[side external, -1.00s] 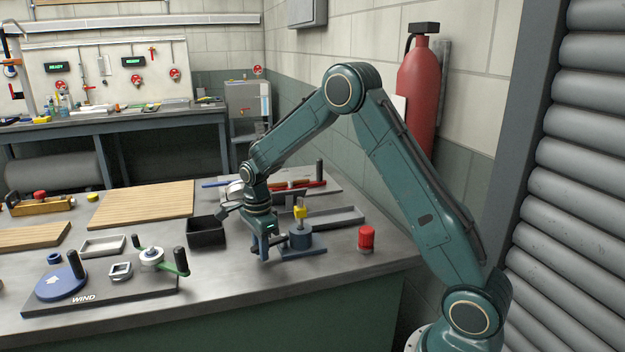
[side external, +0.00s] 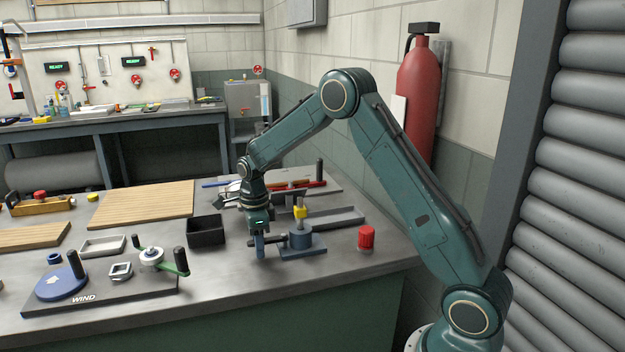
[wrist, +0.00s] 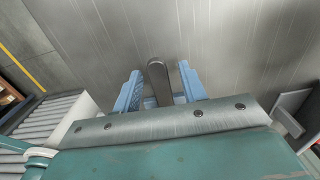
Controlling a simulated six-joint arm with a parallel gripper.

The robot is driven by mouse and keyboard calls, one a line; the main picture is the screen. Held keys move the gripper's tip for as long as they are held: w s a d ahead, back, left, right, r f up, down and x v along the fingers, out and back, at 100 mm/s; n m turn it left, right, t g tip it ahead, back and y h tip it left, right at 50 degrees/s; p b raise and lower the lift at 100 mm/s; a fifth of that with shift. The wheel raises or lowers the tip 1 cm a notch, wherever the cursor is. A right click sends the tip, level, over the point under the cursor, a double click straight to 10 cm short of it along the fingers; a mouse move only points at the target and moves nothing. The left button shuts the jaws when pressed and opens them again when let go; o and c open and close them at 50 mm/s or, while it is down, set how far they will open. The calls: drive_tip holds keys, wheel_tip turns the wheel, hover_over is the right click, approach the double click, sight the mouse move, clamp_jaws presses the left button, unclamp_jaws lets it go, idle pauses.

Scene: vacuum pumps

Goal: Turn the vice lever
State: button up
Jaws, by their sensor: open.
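My gripper (side external: 260,250) points down just left of the vice, low over the bench. In the wrist view its two blue fingers (wrist: 158,85) are apart. The dark rounded lever end (wrist: 157,78) stands between them, with a gap visible at the left finger; contact with the right finger cannot be told.
A black bin (side external: 206,231) is left of my gripper, and a red cylinder (side external: 366,238) right of the vice. The WIND board (side external: 110,293) with cranks is at front left. The bench front near my gripper is clear.

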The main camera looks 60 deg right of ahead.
drive_tip(key=shift+r, duration=0.3)
drive_tip(key=shift+r, duration=0.35)
drive_tip(key=shift+r, duration=0.3)
drive_tip(key=shift+r, duration=2.95)
